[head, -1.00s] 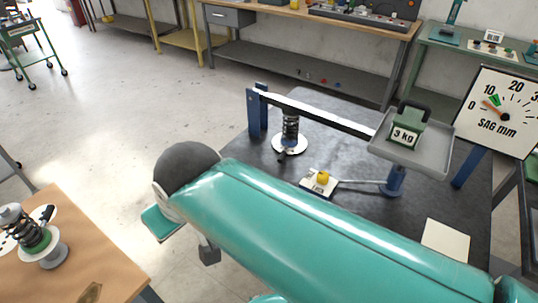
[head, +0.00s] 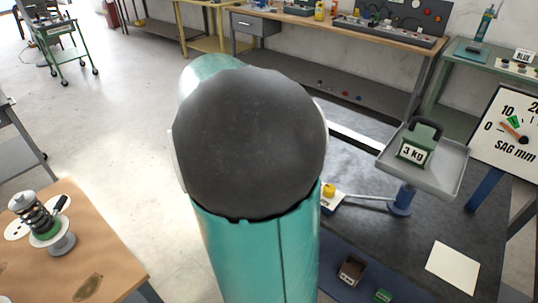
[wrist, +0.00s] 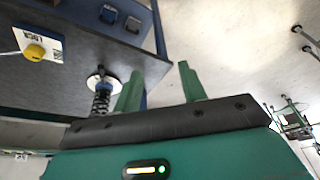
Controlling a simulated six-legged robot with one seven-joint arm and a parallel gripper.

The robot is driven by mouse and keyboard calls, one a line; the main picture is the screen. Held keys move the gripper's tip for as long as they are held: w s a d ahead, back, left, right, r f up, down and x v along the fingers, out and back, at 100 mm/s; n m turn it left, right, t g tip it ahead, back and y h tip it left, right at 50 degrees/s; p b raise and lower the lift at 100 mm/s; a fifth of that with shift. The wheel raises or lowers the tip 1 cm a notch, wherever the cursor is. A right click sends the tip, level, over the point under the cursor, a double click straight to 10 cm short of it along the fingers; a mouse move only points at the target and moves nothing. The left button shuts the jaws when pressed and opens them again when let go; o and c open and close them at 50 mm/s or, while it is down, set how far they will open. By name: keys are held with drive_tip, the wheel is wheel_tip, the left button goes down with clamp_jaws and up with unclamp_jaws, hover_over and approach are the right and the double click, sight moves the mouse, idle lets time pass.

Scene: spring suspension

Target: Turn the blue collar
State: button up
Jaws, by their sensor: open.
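In the wrist view, the dark coil spring (wrist: 101,104) stands with a white disc (wrist: 91,83) at its end. A bluish ring (wrist: 103,87) beside the disc may be the blue collar; it is too small to be sure. My gripper (wrist: 160,70) is open and empty, its two green fingers apart. The left finger appears close to the spring in the picture, but I cannot tell the depth, and no contact shows. In the head view, my arm hides the spring and collar. The sag dial (head: 507,133) and the 3 kg weight (head: 415,147) show at the right.
The weight sits on a grey tray (head: 447,177). A yellow knob (wrist: 35,52) on the LOCK plate (wrist: 23,38) lies near the spring. Another spring unit with a green collar (head: 44,236) stands on the wooden table at left. A pale card (head: 453,267) lies on the dark bench.

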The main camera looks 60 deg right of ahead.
drive_tip(key=s+d+f+m+g+h, duration=0.1)
drive_tip(key=s+d+f+m+g, duration=0.25)
drive_tip(key=d, duration=0.75)
drive_tip(key=s+d+f+m+h, duration=0.15)
drive_tip(key=s+d+f, duration=0.35)
drive_tip(key=d, duration=0.5)
drive_tip(key=shift+y, duration=0.25)
drive_tip(key=x, duration=1.4)
drive_tip(key=shift+w+a+f, duration=0.15)
drive_tip(key=shift+w+f, duration=0.05)
drive_tip(key=shift+f, duration=0.05)
clamp_jaws()
